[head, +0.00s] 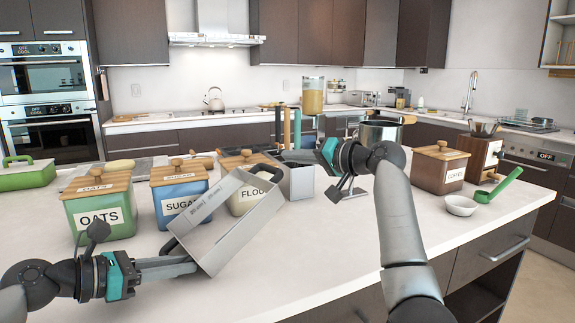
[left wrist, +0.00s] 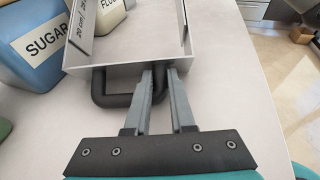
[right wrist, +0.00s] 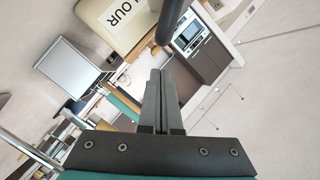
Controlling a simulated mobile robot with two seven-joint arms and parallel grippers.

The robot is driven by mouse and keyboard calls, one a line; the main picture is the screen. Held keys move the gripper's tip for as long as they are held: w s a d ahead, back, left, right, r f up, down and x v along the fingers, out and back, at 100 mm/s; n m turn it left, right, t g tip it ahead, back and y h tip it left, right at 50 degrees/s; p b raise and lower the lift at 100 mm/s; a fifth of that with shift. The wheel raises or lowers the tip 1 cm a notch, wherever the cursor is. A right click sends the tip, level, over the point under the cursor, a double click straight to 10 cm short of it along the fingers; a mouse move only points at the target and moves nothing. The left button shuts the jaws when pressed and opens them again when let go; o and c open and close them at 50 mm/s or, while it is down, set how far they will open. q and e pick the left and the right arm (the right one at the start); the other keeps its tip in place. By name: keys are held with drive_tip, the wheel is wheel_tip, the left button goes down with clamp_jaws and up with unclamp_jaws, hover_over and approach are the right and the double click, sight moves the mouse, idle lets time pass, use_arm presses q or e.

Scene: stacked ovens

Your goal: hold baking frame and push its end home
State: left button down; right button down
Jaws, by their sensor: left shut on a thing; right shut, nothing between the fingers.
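The baking frame (head: 205,207) is a grey metal rectangle with scale markings on its wall and a dark loop handle at each end. It is tilted over the counter, its far end away from me. My left gripper (head: 192,266) is shut on the near handle (left wrist: 103,92); the near end wall (left wrist: 125,76) shows just beyond the fingers in the left wrist view. My right gripper (head: 286,156) is shut and empty, beside the far handle (head: 264,160). A dark bar of that handle (right wrist: 171,20) shows just past its fingertips in the right wrist view. Contact there cannot be told.
Oats (head: 103,216), sugar (head: 180,203) and flour (head: 246,197) canisters stand close behind the frame. A grey holder (head: 301,181) with upright tools is near my right gripper. A coffee canister (head: 438,172), white bowl (head: 461,206) and green ladle (head: 502,187) are at right. The front counter is clear.

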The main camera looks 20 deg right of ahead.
drive_tip(key=d+v, duration=0.1)
drive_tip(key=v, duration=0.9)
drive_tip(key=shift+r, duration=0.4)
drive_tip(key=shift+w, duration=0.1)
use_arm(q)
drive_tip(key=c, duration=0.7)
unclamp_jaws()
drive_tip(key=shift+f, duration=0.1)
drive_tip(key=shift+a, duration=0.1)
drive_tip(key=v, duration=1.2)
drive_tip(key=shift+s, duration=0.1)
